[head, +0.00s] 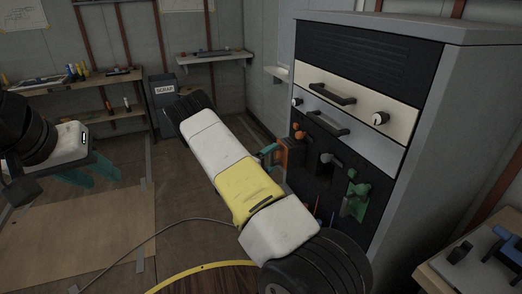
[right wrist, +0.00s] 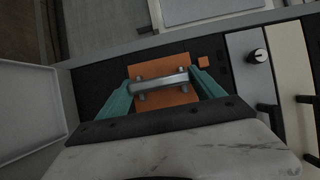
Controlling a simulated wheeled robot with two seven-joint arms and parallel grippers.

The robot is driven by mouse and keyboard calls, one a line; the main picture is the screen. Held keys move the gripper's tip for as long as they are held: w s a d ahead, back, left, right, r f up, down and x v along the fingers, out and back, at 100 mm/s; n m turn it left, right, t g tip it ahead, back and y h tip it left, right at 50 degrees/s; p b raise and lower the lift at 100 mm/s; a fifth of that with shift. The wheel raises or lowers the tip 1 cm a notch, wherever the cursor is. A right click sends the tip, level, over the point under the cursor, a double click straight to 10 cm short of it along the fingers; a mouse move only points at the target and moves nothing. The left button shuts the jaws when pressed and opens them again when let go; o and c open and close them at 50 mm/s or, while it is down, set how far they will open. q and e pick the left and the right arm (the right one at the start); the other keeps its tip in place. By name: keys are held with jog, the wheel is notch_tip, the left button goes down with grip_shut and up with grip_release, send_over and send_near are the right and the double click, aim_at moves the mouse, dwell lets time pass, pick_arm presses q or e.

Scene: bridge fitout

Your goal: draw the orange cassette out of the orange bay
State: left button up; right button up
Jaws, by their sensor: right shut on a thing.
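The orange cassette (head: 294,155) is at the dark front panel of the tall grey cabinet, low on its left side. In the right wrist view its orange front plate (right wrist: 165,98) carries a silver bar handle (right wrist: 160,82). My right gripper (head: 268,152) is at the cassette. Its teal fingers (right wrist: 160,86) are shut on the handle, one at each end. I cannot tell how far the cassette stands out of the orange bay, whose opening is hidden behind it. My left gripper (head: 92,172) is open and empty at the left, away from the cabinet.
Beside the cassette are dark and green fittings (head: 355,192) on the panel. Drawers with black handles (head: 332,94) are above. A workbench (head: 472,262) with blue-handled items is at lower right. A cable (head: 150,235) lies on the floor. Shelves (head: 100,78) line the back wall.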

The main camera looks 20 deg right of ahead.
jog(key=a, duration=0.9)
jog(key=shift+s+a, duration=0.2)
jog(key=shift+s, duration=0.2)
jog(key=shift+r, duration=0.1)
dwell(0.4)
